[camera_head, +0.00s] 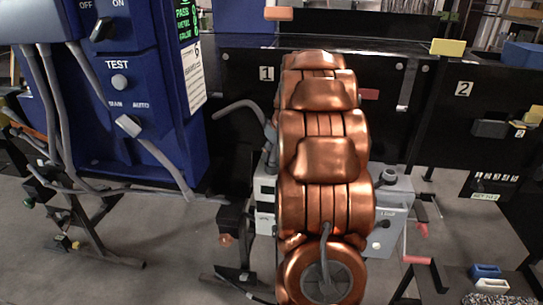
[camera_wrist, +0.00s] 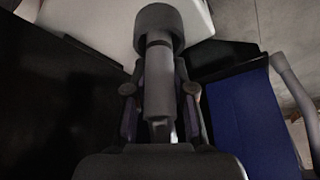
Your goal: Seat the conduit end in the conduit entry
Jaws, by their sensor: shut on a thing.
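In the wrist view my gripper (camera_wrist: 160,100) is shut on a grey cylindrical piece, the conduit end (camera_wrist: 158,82), which points away from the wrist. A wider dark grey collar (camera_wrist: 158,27) is at its far end, in front of a pale box face (camera_wrist: 92,22). I cannot tell whether the collar touches the box. In the head view a curved grey conduit (camera_head: 240,104) runs in behind my copper-coloured arm.
A blue control cabinet (camera_head: 125,90) with switches and grey cables stands at left. Black panels (camera_head: 235,75) marked 1 and 2 run behind. A grey box (camera_head: 397,205) with a red-handled crank (camera_head: 415,228) is right of my arm. A blue panel (camera_wrist: 255,125) is close at the wrist view's right.

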